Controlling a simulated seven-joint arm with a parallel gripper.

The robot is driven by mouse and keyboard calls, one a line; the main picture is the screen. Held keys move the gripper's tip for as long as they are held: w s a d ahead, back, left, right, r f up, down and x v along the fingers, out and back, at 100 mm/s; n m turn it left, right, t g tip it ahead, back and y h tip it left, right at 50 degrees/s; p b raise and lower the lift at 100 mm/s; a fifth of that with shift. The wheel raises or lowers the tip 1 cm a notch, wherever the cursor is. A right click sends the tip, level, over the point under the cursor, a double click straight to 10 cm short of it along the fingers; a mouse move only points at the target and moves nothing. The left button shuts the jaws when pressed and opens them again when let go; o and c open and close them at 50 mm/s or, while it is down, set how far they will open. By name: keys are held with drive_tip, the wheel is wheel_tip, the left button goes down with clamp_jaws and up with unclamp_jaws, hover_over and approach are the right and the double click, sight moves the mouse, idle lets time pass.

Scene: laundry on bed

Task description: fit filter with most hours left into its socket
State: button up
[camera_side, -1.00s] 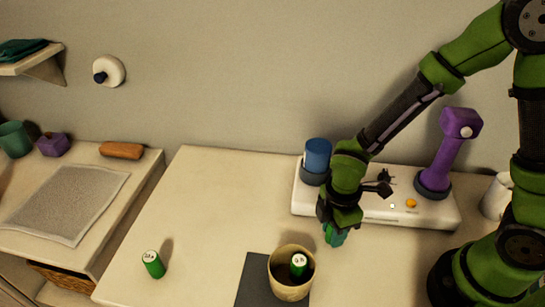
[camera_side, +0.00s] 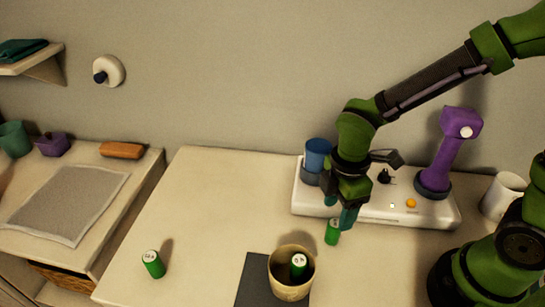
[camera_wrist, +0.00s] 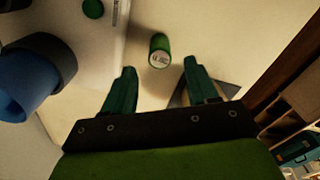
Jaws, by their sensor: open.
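Three green cylinders with pale, marked tops look like the filters; I cannot read their markings. One filter (camera_side: 332,232) stands on the table just in front of the white base unit (camera_side: 378,212). Another filter (camera_side: 151,264) stands alone at the left, and a third (camera_side: 299,264) is inside a tan cup (camera_side: 291,290). My gripper (camera_side: 346,216) is open and empty, just above and beside the filter at the unit. In the wrist view that filter (camera_wrist: 160,50) lies beyond the gap between my fingertips (camera_wrist: 160,78), apart from them. I cannot make out the socket for certain.
A blue cup-like part (camera_side: 318,155) and a purple upright part (camera_side: 448,150) stand on the base unit. A white mug (camera_side: 503,196) is at the right. The tan cup stands on a dark mat (camera_side: 257,280). The table's left and middle are mostly clear.

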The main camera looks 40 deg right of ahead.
sight(336, 222)
wheel_tip(336, 222, up, 4)
drive_tip(key=shift+f, duration=0.1)
drive_tip(key=shift+d+r, duration=0.1)
drive_tip(key=shift+r, duration=0.25)
drive_tip(key=s+d+r+m+t+y, duration=0.1)
drive_tip(key=s+d+r+m+t, duration=0.2)
drive_tip(key=d+r+m+t, duration=0.3)
wheel_tip(336, 222, up, 5)
drive_tip(key=d+m, duration=0.2)
drive_tip(key=m, duration=0.9)
drive_tip(key=shift+d+t+y, duration=0.3)
drive_tip(key=shift+y, duration=0.1)
drive_tip(key=shift+o, duration=0.4)
drive_tip(key=shift+s+d+r+m+t, duration=0.3)
drive_tip(key=shift+m, duration=0.5)
